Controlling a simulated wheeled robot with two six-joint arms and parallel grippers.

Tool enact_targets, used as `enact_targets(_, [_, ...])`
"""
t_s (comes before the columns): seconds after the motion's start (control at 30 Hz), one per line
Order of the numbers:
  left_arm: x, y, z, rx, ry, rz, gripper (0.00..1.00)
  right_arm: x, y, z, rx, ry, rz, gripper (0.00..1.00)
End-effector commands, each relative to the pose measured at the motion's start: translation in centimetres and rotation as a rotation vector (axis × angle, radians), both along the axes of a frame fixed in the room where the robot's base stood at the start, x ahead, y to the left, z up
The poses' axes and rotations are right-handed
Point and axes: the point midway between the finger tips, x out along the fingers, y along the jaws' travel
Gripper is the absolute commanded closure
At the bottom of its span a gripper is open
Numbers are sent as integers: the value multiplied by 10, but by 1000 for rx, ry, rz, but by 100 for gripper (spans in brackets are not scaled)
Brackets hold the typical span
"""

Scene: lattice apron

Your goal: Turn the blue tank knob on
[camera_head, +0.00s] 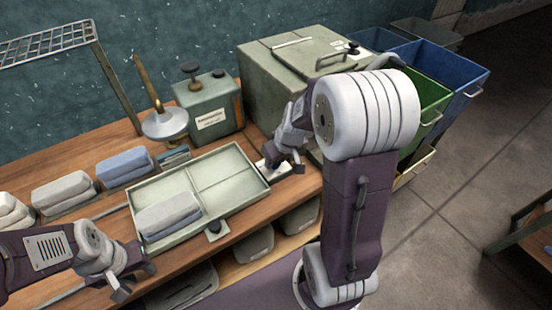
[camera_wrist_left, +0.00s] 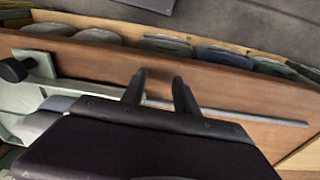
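A grey-green tank (camera_head: 208,108) with a pale label stands at the back of the wooden bench in the head view. A dark round knob (camera_head: 189,68) stands on a stem on its top, with a smaller dark cap (camera_head: 218,73) beside it. I see no clearly blue knob, and cannot tell the knob's setting. My left gripper (camera_head: 134,284) is at the bench's front left, well apart from the tank; in the left wrist view its two fingers (camera_wrist_left: 158,90) are spread and empty. My right gripper (camera_head: 284,164) is right of the tray, fingers apart, near a small pale block (camera_head: 273,170).
A shallow grey-green tray (camera_head: 235,208) holding a folded grey cloth (camera_head: 168,214) lies mid-bench. Folded cloths (camera_head: 124,165) lie left. A metal lamp-like vessel (camera_head: 166,122) stands left of the tank, a large box (camera_head: 290,75) right. Green and blue bins (camera_head: 437,70) stand beyond.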

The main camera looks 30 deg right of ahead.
Motion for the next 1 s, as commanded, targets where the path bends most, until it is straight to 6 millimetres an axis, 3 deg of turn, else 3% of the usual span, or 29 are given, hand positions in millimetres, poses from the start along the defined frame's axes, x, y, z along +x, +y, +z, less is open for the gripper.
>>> enact_targets(0.27, [0,0,41,0,0,0,64,-1,2,9,-1,7,-128,100])
enact_targets(0.37, [0,0,74,0,0,0,64,-1,3,14,-1,12,-199,100])
enact_targets(0.53, [0,0,148,0,0,0,64,-1,5,22,5,15,-332,100])
enact_targets(0.6, [0,0,164,0,-1,0,64,-1,6,17,3,10,-388,100])
enact_targets(0.73, [0,0,174,0,0,0,64,1,5,8,1,-1,-498,100])
enact_targets(1.0, [0,0,217,0,0,0,64,3,7,9,-1,-2,-755,100])
